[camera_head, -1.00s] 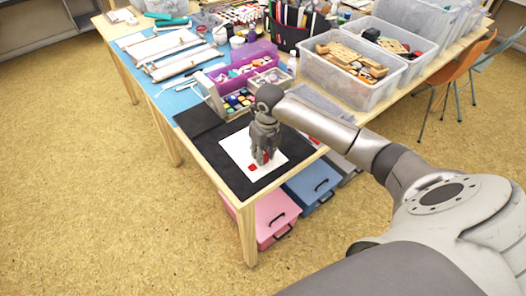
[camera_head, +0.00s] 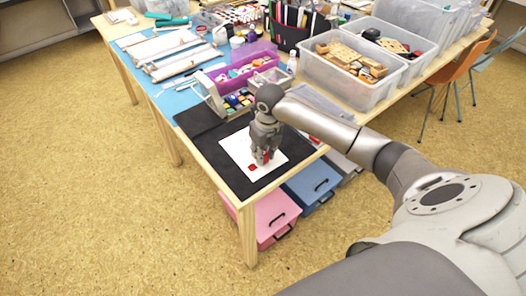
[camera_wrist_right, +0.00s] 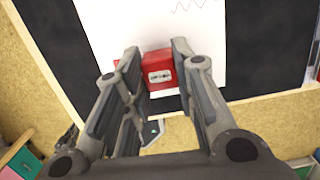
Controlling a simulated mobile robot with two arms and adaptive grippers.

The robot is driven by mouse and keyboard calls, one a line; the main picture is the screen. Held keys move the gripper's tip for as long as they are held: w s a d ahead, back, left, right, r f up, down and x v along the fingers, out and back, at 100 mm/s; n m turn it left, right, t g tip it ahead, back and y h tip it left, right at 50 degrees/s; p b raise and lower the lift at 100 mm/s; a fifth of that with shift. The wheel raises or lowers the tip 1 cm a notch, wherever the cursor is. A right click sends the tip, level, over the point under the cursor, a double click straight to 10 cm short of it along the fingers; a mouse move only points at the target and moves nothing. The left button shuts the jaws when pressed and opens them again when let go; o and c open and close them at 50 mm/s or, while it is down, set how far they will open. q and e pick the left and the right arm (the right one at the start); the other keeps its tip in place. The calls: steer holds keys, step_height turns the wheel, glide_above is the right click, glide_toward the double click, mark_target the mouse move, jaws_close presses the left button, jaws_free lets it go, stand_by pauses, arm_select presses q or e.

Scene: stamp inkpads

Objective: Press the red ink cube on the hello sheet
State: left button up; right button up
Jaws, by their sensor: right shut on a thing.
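The red ink cube (camera_wrist_right: 158,70) sits between the fingers of my right gripper (camera_wrist_right: 162,62), which is shut on it. It has a small pale label with dark marks that I cannot read. In the head view, my right gripper (camera_head: 264,157) points down over the white sheet (camera_head: 239,150), with a bit of red between its fingertips. A red square mark (camera_head: 252,167) shows on the sheet just left of the fingertips. I cannot tell whether the cube touches the paper. In the wrist view, the sheet (camera_wrist_right: 115,28) bears a thin wavy line. My left gripper is out of view.
The sheet lies on a black mat (camera_head: 215,147) near the table's front corner. A purple caddy (camera_head: 252,56) and a compartment box with colored pads (camera_head: 238,100) stand behind it. Clear bins (camera_head: 350,88) fill the right side. Colored drawers (camera_head: 268,215) stand below the table.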

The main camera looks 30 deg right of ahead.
steer(key=shift+s, duration=0.1)
stand_by(0.3)
steer(key=shift+r+p, duration=0.4)
steer(key=shift+r, duration=0.1)
steer(key=shift+r, duration=0.2)
steer(key=shift+r+p, duration=1.9)
steer(key=shift+r, duration=0.7)
